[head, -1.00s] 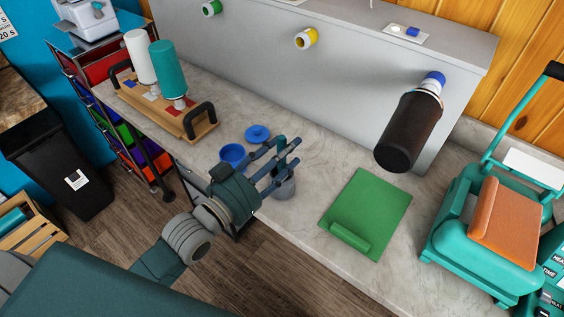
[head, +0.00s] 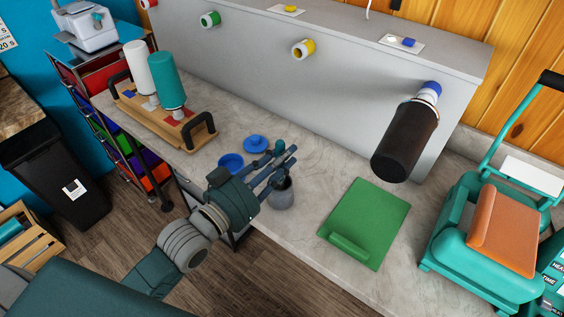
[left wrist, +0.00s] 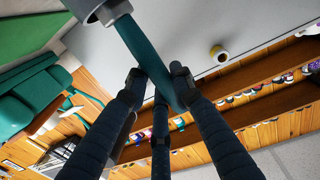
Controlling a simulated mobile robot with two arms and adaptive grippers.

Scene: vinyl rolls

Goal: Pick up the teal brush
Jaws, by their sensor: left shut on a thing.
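In the head view the left gripper (head: 280,163) is above the counter's front edge, and the fingers hide most of the brush. The brush's lower end is hidden. My right gripper is not in view.
A green board (head: 370,218) lies to the right, with a dark roll (head: 405,140) mounted above. A teal press (head: 490,235) stands at far right. Bare counter (head: 315,160) lies behind the cup.

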